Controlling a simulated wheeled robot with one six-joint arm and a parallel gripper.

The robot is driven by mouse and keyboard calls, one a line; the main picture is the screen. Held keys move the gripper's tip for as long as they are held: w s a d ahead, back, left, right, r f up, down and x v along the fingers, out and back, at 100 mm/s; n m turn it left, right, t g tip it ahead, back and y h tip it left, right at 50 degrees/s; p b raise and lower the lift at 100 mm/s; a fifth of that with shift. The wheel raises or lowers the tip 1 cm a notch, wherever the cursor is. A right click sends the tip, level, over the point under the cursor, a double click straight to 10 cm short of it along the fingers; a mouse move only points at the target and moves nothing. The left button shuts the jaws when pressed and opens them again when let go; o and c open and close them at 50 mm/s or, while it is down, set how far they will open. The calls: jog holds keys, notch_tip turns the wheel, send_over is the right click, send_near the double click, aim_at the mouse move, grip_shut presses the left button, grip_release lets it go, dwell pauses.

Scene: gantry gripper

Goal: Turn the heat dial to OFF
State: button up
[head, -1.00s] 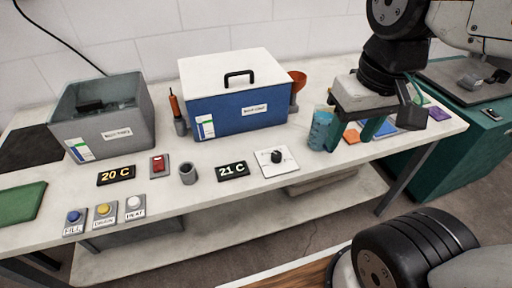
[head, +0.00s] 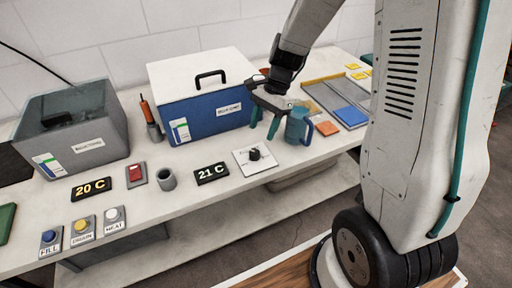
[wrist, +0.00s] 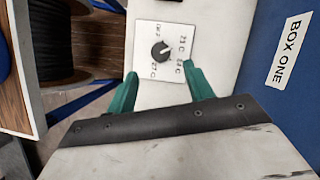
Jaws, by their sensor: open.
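The heat dial (head: 255,154) is a small black knob on a square white plate (head: 243,161), right of the "21 C" display (head: 211,173). In the wrist view the dial (wrist: 160,52) shows a pale pointer mark and small temperature labels around it; the other lettering is too small to read surely. My gripper (head: 263,128) is open, its two teal fingers pointing down above the bench behind the dial plate. In the wrist view its fingers (wrist: 160,73) are apart, with the dial beyond and between them. Nothing is between the fingers, and they appear clear of the knob.
A blue box (head: 219,108) with a white lid stands close behind the plate. A blue jug (head: 298,125) stands just right of my gripper. The bench's front edge is near the plate.

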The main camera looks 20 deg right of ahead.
aim_at(255, 152)
jog(key=x, duration=0.7)
jog(key=shift+a+f, duration=0.15)
jog(key=shift+f, duration=0.2)
jog(key=c, duration=1)
